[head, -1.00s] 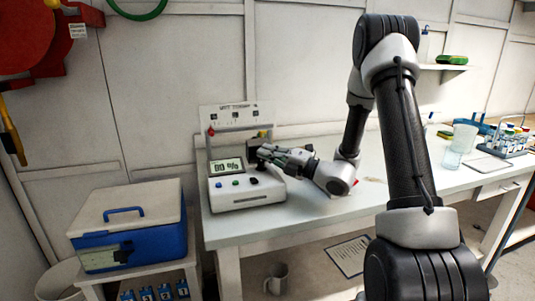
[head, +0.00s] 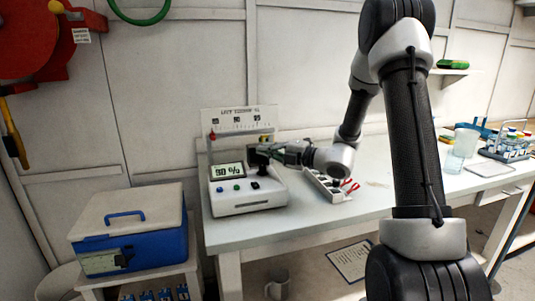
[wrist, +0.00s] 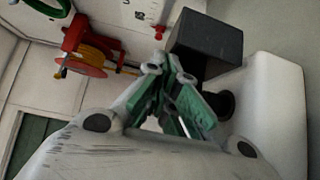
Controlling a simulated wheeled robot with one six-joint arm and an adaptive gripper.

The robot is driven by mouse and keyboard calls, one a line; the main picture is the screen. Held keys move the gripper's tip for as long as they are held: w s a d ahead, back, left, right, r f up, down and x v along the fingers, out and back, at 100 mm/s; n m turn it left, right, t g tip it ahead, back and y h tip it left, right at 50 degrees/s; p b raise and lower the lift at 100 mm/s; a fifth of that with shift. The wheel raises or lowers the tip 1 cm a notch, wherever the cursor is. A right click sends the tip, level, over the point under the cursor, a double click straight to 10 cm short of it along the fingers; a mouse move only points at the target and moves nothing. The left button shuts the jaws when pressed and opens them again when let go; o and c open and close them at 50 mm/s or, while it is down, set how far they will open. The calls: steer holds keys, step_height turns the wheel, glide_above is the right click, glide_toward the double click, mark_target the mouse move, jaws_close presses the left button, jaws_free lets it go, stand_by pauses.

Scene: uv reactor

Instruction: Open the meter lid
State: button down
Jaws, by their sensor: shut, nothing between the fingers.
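The meter (head: 245,203) is a white box with a lit display (head: 228,170), coloured buttons and a scale panel behind it, on the bench at centre left. A black block (head: 262,158), perhaps its lid, stands at its right side; the same dark block (wrist: 208,42) looms large beside the fingers in the wrist view, above a short black cylinder (wrist: 222,103). My gripper (head: 268,149) is at the meter's right side, close to the block. In the wrist view its green fingers (wrist: 165,65) meet and hold nothing. Whether they touch the block is unclear.
A white tray (head: 322,190) with red-handled tools lies right of the meter, below my gripper. A blue cooler box (head: 140,245) stands at left. Beakers (head: 463,145) and a tube rack (head: 511,146) are at far right. The bench middle is mostly clear.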

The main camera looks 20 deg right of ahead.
steer(key=shift+w+r, duration=0.25)
steer(key=shift+w, duration=0.5)
